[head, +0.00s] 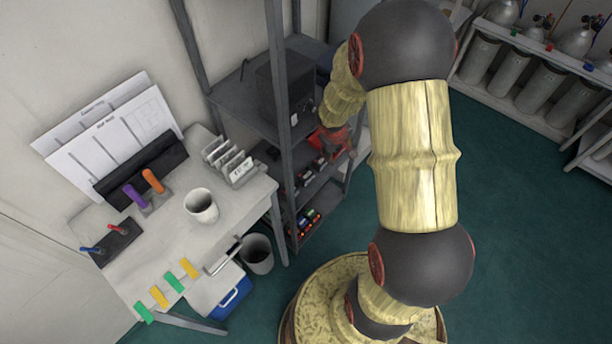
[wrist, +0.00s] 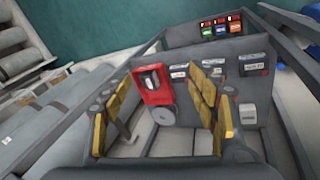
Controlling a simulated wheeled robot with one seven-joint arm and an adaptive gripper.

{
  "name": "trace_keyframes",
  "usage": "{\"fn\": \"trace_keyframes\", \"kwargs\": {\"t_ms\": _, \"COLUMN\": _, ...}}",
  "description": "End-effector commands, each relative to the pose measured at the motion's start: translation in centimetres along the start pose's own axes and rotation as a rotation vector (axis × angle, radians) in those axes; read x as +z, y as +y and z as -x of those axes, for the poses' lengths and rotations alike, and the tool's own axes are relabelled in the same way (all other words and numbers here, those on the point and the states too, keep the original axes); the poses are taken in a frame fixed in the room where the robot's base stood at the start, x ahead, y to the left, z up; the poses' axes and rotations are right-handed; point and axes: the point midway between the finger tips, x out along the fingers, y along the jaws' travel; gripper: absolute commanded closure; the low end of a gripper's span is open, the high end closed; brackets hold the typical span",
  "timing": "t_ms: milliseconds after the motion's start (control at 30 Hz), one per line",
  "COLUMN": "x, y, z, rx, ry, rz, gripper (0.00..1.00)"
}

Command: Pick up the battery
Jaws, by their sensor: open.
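My gripper (wrist: 160,122) is open, with its yellow finger pads apart and nothing clasped between them. It reaches in at the grey shelf rack. Beyond the pads is a red device (wrist: 151,84) with a dark and white face. Several dark blocks with white labels (wrist: 253,65) stand in a row to its right; they could be batteries, but I cannot tell which item is the battery. Smaller blocks with red, green, blue and orange parts (wrist: 221,30) lie farther off; they also show on the lowest shelf in the head view (head: 306,222). The right pad partly hides the row.
The rack's grey posts (head: 281,110) and shelf edges stand close around my gripper. A dark box (head: 287,85) sits on an upper shelf. A white table (head: 170,235) with a mug (head: 201,205) is to the left. Grey cylinders (head: 512,72) stand at the right. Green floor is open.

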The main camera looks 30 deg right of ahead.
Motion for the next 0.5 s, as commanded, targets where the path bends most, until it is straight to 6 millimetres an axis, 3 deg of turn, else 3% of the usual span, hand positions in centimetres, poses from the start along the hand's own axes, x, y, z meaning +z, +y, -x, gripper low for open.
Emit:
{"fn": "trace_keyframes", "kwargs": {"t_ms": 100, "x": -1.6, "y": -1.6, "z": -5.3, "rx": -0.067, "ry": 0.071, "rz": 0.048, "gripper": 0.41}}
{"fn": "trace_keyframes", "kwargs": {"t_ms": 200, "x": -3.1, "y": -4.3, "z": -8.9, "rx": -0.161, "ry": 0.153, "rz": 0.083, "gripper": 0.41}}
{"fn": "trace_keyframes", "kwargs": {"t_ms": 400, "x": -4.0, "y": -9.6, "z": -12.1, "rx": -0.342, "ry": 0.245, "rz": 0.125, "gripper": 0.41}}
{"fn": "trace_keyframes", "kwargs": {"t_ms": 500, "x": -4.0, "y": -10.9, "z": -12.6, "rx": -0.385, "ry": 0.257, "rz": 0.135, "gripper": 0.41}}
